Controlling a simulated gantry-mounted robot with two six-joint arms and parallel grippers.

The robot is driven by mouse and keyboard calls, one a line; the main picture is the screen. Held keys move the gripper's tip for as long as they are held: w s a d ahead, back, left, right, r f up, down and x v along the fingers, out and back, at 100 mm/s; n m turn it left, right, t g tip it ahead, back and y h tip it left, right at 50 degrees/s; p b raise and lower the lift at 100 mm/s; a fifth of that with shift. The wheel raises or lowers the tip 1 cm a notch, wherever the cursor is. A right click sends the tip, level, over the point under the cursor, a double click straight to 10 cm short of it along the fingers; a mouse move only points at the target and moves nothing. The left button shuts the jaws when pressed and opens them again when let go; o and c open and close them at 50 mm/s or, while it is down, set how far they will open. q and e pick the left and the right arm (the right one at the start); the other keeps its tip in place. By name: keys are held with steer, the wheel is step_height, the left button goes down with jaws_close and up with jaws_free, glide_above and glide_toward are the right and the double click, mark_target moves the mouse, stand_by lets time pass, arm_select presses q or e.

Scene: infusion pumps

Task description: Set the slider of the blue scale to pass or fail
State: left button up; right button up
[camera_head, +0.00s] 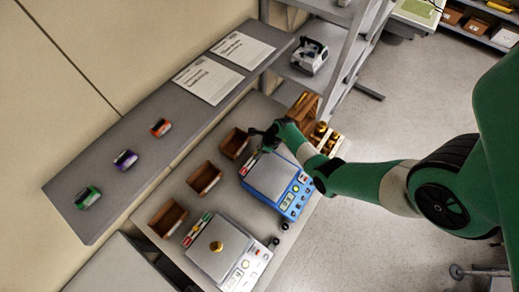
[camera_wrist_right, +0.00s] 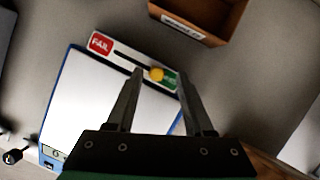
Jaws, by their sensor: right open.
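The blue scale (camera_head: 271,178) stands on the bench with a bare grey pan; it also shows in the right wrist view (camera_wrist_right: 100,95). Along its edge runs a slider strip (camera_wrist_right: 128,55) with a red FAIL label (camera_wrist_right: 101,43) at the left end and a green label (camera_wrist_right: 170,82) at the other, partly hidden. The yellow slider knob (camera_wrist_right: 157,74) sits close to the green end. My right gripper (camera_wrist_right: 160,70) is open, and in the picture its fingertips lie on either side of the knob; contact cannot be told. My left gripper is not in view.
Brown bins (camera_head: 204,179) line the bench beside the scales. A wooden box with brass weights (camera_head: 322,138) stands just beyond the blue scale. A grey shelf (camera_head: 110,190) overhangs the back.

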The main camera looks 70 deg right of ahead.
steer(key=p+v, duration=0.4)
steer(key=v, duration=0.7)
steer(key=shift+r, duration=0.3)
steer(key=shift+s, duration=0.1)
